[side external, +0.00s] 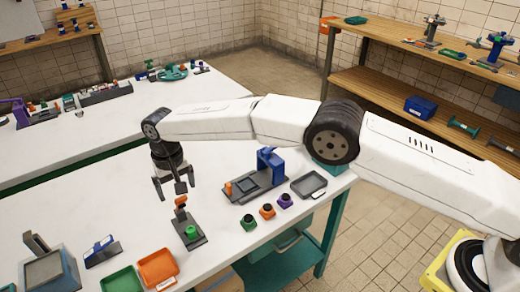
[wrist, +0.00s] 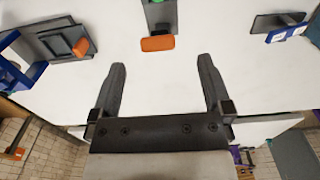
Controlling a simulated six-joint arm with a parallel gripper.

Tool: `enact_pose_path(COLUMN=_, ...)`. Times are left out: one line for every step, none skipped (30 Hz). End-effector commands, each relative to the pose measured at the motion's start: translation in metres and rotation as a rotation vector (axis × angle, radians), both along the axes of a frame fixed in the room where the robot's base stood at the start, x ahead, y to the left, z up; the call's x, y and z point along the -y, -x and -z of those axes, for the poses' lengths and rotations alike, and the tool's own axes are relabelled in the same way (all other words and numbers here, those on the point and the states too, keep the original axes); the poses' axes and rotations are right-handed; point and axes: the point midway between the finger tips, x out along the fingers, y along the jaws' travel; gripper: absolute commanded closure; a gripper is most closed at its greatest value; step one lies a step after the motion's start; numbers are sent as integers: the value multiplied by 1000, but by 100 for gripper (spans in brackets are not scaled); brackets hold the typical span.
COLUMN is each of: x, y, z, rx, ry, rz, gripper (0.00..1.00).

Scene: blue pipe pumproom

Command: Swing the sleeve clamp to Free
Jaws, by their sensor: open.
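A small fixture, which I take to be the sleeve clamp (side external: 190,238), stands on the white table in the side view. It has a dark grey base, a green round part (side external: 191,231) and an orange-tipped lever (side external: 181,202). In the wrist view the orange lever end (wrist: 157,43) lies just beyond my fingertips, between their lines, with part of the grey base (wrist: 162,20) behind it. My gripper (side external: 174,186) points down, open and empty, above and beside the lever; it also shows in the wrist view (wrist: 162,66). No Free marking is legible.
A blue-framed fixture (side external: 270,163) on a grey plate stands right of the clamp, near a grey tray (side external: 309,184) and several coloured knobbed blocks (side external: 267,210). Green (side external: 122,279) and orange (side external: 158,266) trays and a blue-edged stand (side external: 102,251) sit left. White table is clear behind my gripper.

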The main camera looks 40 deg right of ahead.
Motion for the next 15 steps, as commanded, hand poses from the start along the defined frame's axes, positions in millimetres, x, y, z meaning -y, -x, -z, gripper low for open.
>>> enact_pose_path(x=0, y=0, z=-3, rx=0, ry=0, rz=0, gripper=0)
enact_pose_path(x=0, y=0, z=-5, rx=0, ry=0, rz=0, gripper=0)
enact_pose_path(x=0, y=0, z=-7, rx=0, ry=0, rz=0, gripper=0)
enact_pose_path(x=0, y=0, z=-9, rx=0, ry=0, rz=0, gripper=0)
enact_pose_path(x=0, y=0, z=-11, rx=1, ry=0, rz=0, gripper=0)
enact_pose_path(x=0, y=0, z=-13, rx=1, ry=-1, rz=0, gripper=0)
enact_pose_path(x=0, y=0, z=-15, rx=1, ry=-1, rz=0, gripper=0)
enact_pose_path(x=0, y=0, z=-16, rx=2, ry=-1, rz=0, gripper=0)
enact_pose_path(x=0, y=0, z=-19, rx=1, ry=-1, rz=0, gripper=0)
enact_pose_path(x=0, y=0, z=-20, rx=1, ry=-1, rz=0, gripper=0)
enact_pose_path(x=0, y=0, z=-22, rx=1, ry=0, rz=0, gripper=0)
enact_pose_path(x=0, y=0, z=-24, rx=1, ry=0, rz=0, gripper=0)
enact_pose_path(x=0, y=0, z=-25, rx=1, ry=0, rz=0, gripper=0)
enact_pose_path(x=0, y=0, z=-26, rx=1, ry=0, rz=0, gripper=0)
enact_pose_path(x=0, y=0, z=-28, rx=1, ry=0, rz=0, gripper=0)
